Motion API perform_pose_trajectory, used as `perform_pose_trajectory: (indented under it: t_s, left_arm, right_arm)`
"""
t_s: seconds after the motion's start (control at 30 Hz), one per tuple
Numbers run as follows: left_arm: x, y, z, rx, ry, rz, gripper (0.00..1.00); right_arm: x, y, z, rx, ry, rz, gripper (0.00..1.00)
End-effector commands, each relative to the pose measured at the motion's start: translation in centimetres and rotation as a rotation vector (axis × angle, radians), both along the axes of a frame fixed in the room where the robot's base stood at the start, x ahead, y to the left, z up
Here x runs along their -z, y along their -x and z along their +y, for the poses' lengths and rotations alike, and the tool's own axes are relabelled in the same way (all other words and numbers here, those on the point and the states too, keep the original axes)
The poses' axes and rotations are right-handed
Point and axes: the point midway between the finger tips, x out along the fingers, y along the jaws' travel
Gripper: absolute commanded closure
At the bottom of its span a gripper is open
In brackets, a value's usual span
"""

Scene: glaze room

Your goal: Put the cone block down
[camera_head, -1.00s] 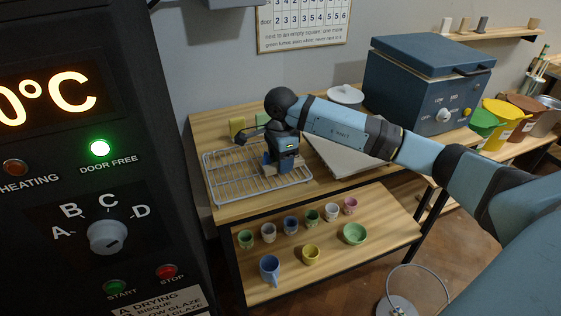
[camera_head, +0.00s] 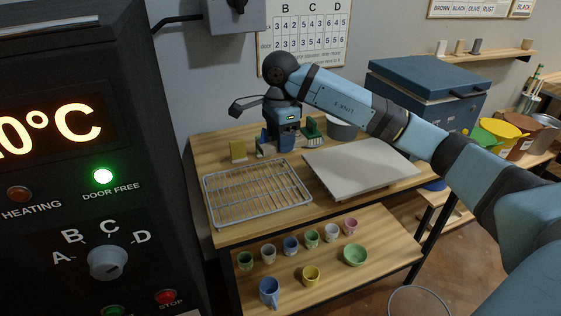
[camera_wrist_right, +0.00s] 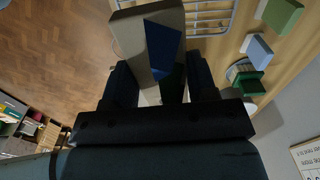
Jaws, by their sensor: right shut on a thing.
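My right gripper (camera_head: 283,148) is at the back of the wooden table, behind the wire rack, pointing down. In the right wrist view the right gripper (camera_wrist_right: 160,78) is shut on the cone block (camera_wrist_right: 133,36), a beige block with a dark blue face and a dark green part between the fingers. In the head view the block is mostly hidden by the gripper, and I cannot tell whether it touches the table top. My left gripper is not in view.
An empty wire rack (camera_head: 232,206) lies in front of the gripper. A pale slab (camera_head: 362,164) lies right of the rack. Cups fill the lower shelf (camera_head: 385,235).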

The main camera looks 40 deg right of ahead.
Motion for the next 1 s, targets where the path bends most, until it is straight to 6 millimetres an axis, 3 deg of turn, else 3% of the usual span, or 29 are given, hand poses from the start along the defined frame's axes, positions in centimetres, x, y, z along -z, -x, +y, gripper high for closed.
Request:
perform_pose_trajectory:
  t_s: [0.03, 0.2, 0.53, 0.77, 1.0]
  left_arm:
    - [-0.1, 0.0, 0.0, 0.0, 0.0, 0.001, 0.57]
    - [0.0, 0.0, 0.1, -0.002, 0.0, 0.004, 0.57]
    - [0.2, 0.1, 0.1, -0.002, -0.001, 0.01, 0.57]
    - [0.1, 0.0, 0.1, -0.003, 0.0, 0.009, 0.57]
    - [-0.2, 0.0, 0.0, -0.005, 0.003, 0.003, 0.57]
  right_arm:
    - [-1.5, 0.0, 0.0, -0.001, 0.001, -0.004, 0.73]
    - [-4.7, 0.0, 0.0, 0.0, 0.001, -0.003, 0.73]
    - [-6.4, 0.0, 0.0, -0.004, 0.0, 0.001, 0.73]
    - [-4.2, -0.3, 1.8, -0.223, 0.002, 0.004, 0.73]
    - [1.3, -0.6, 6.2, -0.792, 0.004, 0.006, 0.73]
